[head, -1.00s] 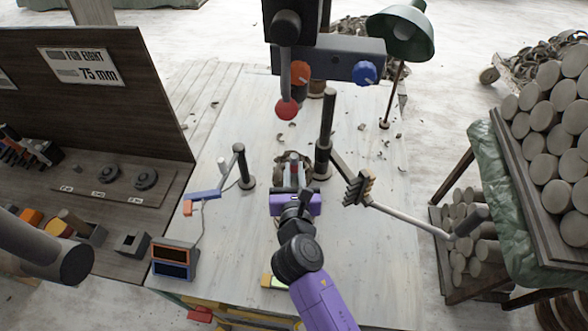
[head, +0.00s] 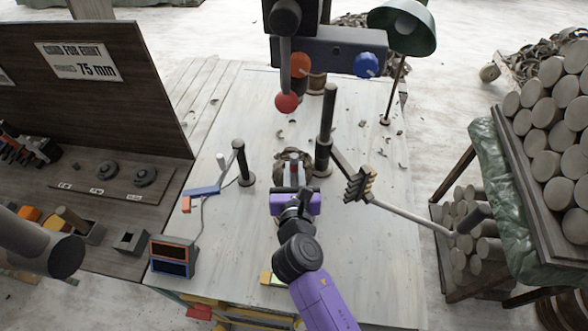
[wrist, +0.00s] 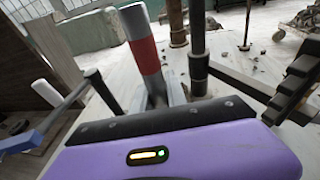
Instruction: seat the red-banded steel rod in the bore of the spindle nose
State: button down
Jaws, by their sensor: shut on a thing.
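The steel rod (wrist: 137,20) with its red band (wrist: 146,56) stands in the wrist view, leaning a little to the left there. My gripper (wrist: 160,97) is shut on its lower part, between grey fingers. In the head view my gripper (head: 293,180) is over the middle of the bench, and the rod (head: 294,158) shows small above the purple gripper body. The dark machine head (head: 325,55) overhangs the bench farther back. I cannot make out the spindle nose or its bore; the rod's lower end is hidden by my gripper.
A lever with a red knob (head: 286,103) hangs in front of the machine head. A dark post (head: 325,130) with a brush-like block (head: 360,184) stands close right of my gripper. A smaller post (head: 242,163) stands left.

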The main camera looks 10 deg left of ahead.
aim_at(294, 179)
jog(key=shift+f+b, duration=1)
jog(key=shift+f, duration=0.45)
jog(key=c, duration=1.3)
grip_release()
jog(key=shift+o, duration=0.2)
jog(key=shift+f, duration=0.1)
jog(key=shift+s, duration=0.1)
jog(key=v, duration=0.7)
jog(key=shift+s+r, duration=0.2)
jog(key=shift+s, duration=0.05)
